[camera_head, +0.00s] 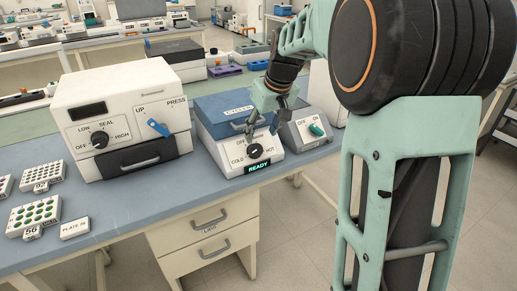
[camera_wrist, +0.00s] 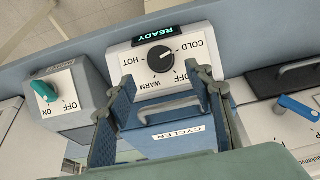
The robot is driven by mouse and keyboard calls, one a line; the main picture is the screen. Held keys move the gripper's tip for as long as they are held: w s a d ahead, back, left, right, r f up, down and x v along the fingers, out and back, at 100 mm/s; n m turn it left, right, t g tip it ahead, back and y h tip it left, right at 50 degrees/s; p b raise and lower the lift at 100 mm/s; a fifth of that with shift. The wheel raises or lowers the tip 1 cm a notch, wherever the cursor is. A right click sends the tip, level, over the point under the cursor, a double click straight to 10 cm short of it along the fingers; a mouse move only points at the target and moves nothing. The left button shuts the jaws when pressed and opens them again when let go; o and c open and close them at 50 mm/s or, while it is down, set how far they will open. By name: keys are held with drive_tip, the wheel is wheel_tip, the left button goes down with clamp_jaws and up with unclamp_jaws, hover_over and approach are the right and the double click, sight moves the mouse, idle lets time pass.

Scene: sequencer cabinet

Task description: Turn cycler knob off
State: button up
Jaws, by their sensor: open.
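The cycler (camera_head: 228,110) is a white and blue box with a sloped white front panel, on the blue bench. Its round black knob (camera_head: 253,150) sits among the labels OFF, WARM, HOT and COLD, above a lit READY display (camera_head: 258,167). In the wrist view, seen upside down, the knob (camera_wrist: 161,59) shows a white pointer mark that appears to face COLD. My gripper (camera_head: 262,127) is open and empty above the cycler's front. In the wrist view its fingertips (camera_wrist: 160,84) stand apart on either side of the panel, and neither visibly touches the knob.
A smaller box with a teal OFF/ON knob (camera_head: 316,129) stands right of the cycler. A white sealer (camera_head: 118,115) with a black knob and blue lever stands left. Plates and tube racks (camera_head: 35,213) lie farther left.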

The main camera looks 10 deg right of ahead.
sight(257, 148)
drive_tip(key=x, duration=0.8)
drive_tip(key=c, duration=1.1)
